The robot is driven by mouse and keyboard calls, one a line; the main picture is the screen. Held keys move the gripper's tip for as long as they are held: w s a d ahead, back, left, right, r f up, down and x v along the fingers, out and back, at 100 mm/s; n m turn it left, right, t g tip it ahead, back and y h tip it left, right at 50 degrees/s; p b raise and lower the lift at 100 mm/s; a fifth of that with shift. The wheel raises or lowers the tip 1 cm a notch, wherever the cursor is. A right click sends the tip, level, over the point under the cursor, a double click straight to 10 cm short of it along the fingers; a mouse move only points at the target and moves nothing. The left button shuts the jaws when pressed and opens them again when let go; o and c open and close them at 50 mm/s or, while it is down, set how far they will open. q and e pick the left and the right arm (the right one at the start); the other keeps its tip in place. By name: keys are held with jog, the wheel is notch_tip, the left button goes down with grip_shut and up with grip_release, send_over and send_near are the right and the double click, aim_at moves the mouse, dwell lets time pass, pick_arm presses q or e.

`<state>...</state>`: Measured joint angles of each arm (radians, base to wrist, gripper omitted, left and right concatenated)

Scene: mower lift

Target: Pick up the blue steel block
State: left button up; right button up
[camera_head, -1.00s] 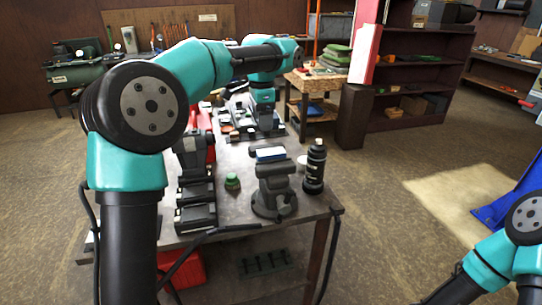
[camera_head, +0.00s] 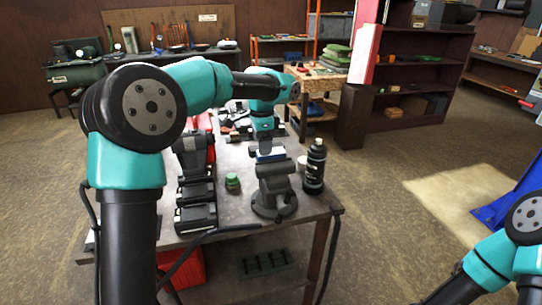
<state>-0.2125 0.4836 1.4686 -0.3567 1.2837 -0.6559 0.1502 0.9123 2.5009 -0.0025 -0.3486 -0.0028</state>
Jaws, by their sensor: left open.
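The blue steel block (camera_head: 273,157) sits on top of the grey bench vise (camera_head: 273,187) near the right front of the workbench (camera_head: 240,206). My left arm reaches over the bench from the left. My left gripper (camera_head: 265,147) points down right at the block, open, with its fingers partly covering it. I cannot tell whether the fingers touch the block. Part of my right arm shows at the lower right, and its gripper is outside the view.
A black bottle (camera_head: 315,167) stands close to the right of the vise. A small green jar (camera_head: 232,182) stands left of it. Several dark battery or charger units (camera_head: 196,192) line the bench's left side. A dark shelf (camera_head: 410,95) stands behind, across open floor.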

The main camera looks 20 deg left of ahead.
pick_arm(q)
notch_tip(320, 180, down, 3)
jog(key=shift+f, duration=0.15)
dwell(0.4)
jog(key=c, duration=1.3)
jog(key=shift+r, duration=1.9)
jog(key=s+d, duration=0.2)
jog(key=s, duration=0.3)
jog(key=s+d, duration=0.2)
jog(key=s, duration=0.3)
jog(key=s+d+r, duration=0.1)
jog(key=s+d, duration=0.1)
jog(key=s, duration=0.3)
jog(key=shift+r, duration=0.1)
